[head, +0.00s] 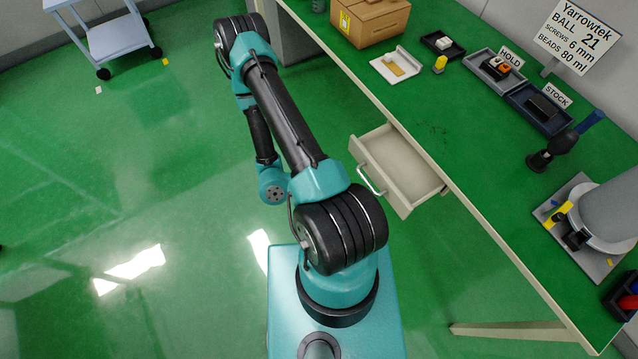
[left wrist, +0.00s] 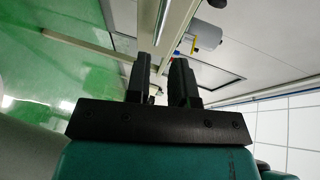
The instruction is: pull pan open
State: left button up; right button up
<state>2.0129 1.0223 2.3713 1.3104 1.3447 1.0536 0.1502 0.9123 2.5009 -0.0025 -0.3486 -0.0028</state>
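The pan is a beige drawer (head: 405,168) under the near edge of the green workbench. In the head view it stands partly out from the bench, and its inside looks empty. A pale bar handle (head: 370,180) is on its front. One teal and black arm of mine fills the middle of the head view. Its wrist end is left of the handle and apart from it in the picture, with no fingers showing there. In the left wrist view, the two black fingers of my left gripper (left wrist: 161,80) stand apart with a gap between them. I see nothing clearly held. My right gripper is not in view.
The workbench (head: 440,115) carries a cardboard box (head: 370,20), a white tray (head: 398,65), dark bins (head: 540,108) and a grey machine (head: 612,210). A blue-grey cart (head: 115,38) stands at the far left. The green floor (head: 130,190) left of the drawer is clear.

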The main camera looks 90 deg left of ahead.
pick_arm(q)
jog(key=v, duration=0.7)
jog(key=shift+s, duration=0.15)
